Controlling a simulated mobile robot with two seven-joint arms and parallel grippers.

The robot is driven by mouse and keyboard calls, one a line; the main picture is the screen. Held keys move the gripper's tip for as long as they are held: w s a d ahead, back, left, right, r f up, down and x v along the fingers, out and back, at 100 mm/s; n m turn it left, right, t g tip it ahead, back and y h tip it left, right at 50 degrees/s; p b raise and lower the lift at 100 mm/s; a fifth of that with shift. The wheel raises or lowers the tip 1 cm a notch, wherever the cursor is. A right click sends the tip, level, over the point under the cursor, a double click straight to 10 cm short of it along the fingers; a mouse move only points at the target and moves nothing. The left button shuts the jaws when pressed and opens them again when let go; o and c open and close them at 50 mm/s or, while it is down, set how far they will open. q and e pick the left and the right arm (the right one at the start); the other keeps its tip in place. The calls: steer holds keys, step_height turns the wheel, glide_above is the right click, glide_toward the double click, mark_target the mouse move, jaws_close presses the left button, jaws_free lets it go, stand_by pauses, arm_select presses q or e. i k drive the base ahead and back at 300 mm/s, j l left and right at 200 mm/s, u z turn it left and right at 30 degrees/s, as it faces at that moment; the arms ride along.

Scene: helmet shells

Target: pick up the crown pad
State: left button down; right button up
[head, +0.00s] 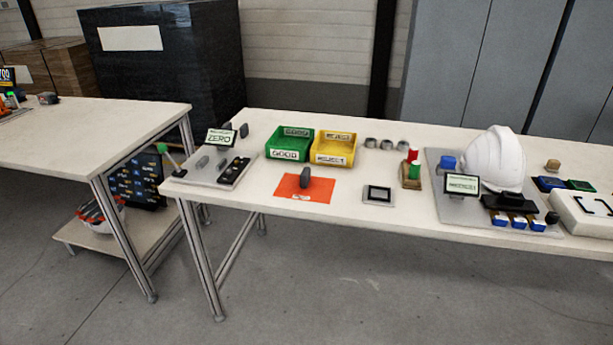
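No part labelled as the crown pad can be made out. A small dark grey upright pad (305,177) stands on an orange mat (286,191) near the front edge of the long table; it may be the crown pad, but I cannot tell for sure. Another small dark piece (244,131) stands at the back of the grey plate with the ZERO display. A white helmet shell (495,158) sits on a grey fixture plate at the right. Neither of my grippers is in view.
A green bin (288,154) and a yellow bin (334,161) stand behind the orange mat. A black-and-silver square (378,195) lies right of it. Several grey rings (387,143) are at the back. A second table (90,135) is at left, with a floor gap between.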

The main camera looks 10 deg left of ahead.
mark_target(305, 178)
steer(key=j+z, duration=0.15)
steer(key=z, duration=0.65)
steer(key=j+z, duration=0.8)
steer(key=j, duration=0.25)
steer(key=k+j+z, duration=0.15)
steer(key=j, duration=0.3)
